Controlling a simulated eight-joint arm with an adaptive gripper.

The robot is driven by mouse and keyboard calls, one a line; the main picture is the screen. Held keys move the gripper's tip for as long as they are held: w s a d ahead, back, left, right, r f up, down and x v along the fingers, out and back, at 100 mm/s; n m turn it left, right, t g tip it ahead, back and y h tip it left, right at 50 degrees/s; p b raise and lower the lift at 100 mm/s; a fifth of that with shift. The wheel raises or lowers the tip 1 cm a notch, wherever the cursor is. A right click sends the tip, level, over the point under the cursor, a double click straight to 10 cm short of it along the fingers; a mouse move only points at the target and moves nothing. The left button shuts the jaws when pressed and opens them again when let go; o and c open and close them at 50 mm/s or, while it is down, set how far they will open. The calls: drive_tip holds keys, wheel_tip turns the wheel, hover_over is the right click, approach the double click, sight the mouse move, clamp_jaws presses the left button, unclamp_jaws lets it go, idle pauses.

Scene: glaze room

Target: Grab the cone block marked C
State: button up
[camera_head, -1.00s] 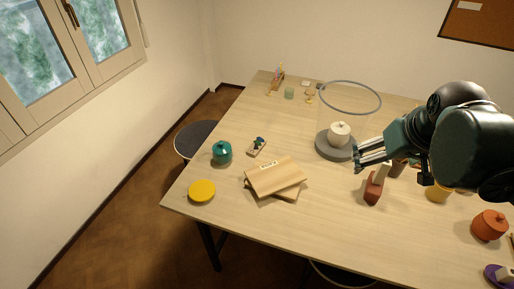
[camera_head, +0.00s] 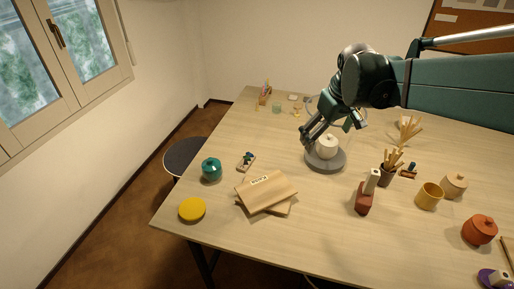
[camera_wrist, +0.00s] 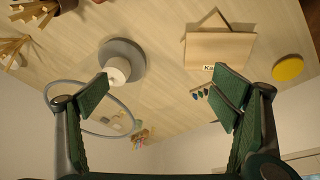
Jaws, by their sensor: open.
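A small pale block with dark teal cones (camera_head: 246,161) lies on the table between the teal jar and the boards. In the wrist view, several teal cones (camera_wrist: 204,92) show beside my right-hand finger, partly covered by it. A second small block with a dark cone (camera_head: 409,170) stands right of the brush pot. No letter C is readable on either block, so I cannot tell which is marked C. My gripper (camera_head: 308,138) is open above the table, by the white pot, right of the first block and apart from it. Its spread fingers (camera_wrist: 161,96) hold nothing.
Stacked boards (camera_head: 266,190), a teal jar (camera_head: 211,169) and a yellow disc (camera_head: 192,209) are at left. Bare table separates them from the turntable.

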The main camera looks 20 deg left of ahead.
drive_tip(key=w+a+f+n+g, duration=0.1)
drive_tip(key=w+a+f, duration=0.1)
drive_tip(key=w+a, duration=0.15)
drive_tip(key=w+a+f+n, duration=0.1)
drive_tip(key=w+a+f, duration=0.2)
drive_tip(key=a, duration=0.2)
drive_tip(key=n+g+h, duration=0.1)
drive_tip(key=n+g, duration=0.1)
drive_tip(key=n, duration=0.4)
hover_over(247, 160)
drive_tip(key=w, duration=0.2)
wheel_tip(247, 160, down, 19)
drive_tip(key=shift+r, duration=0.2)
drive_tip(key=shift+a+f, duration=0.25)
drive_tip(key=shift+f, duration=0.05)
drive_tip(key=shift+f, duration=1.3)
drive_tip(key=shift+s+a+f, duration=0.1)
drive_tip(key=shift+f, duration=2.5)
